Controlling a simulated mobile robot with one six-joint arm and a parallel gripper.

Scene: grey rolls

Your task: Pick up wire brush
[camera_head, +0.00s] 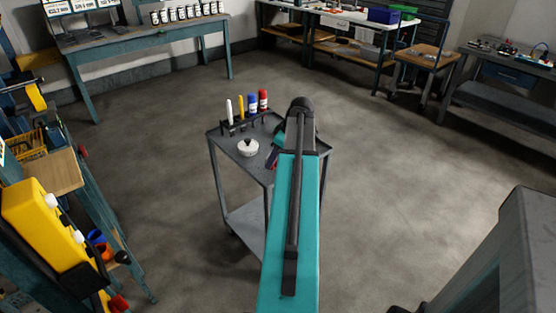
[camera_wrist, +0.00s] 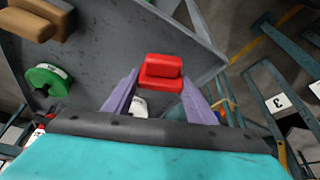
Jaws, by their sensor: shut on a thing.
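My gripper (camera_wrist: 161,80) shows in the wrist view as two purple fingers, one on each side of a red block-shaped thing (camera_wrist: 161,68). It is shut on this red thing at the fingertips. I see no bristles on it, so I cannot tell for sure whether it is the wire brush. In the head view my teal arm reaches over the grey cart (camera_head: 228,150) and hides most of the gripper and what it holds.
The wrist view shows a green ring (camera_wrist: 48,80) and a brown block (camera_wrist: 38,20). Workbenches (camera_head: 150,40) line the room; the floor around the cart is open.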

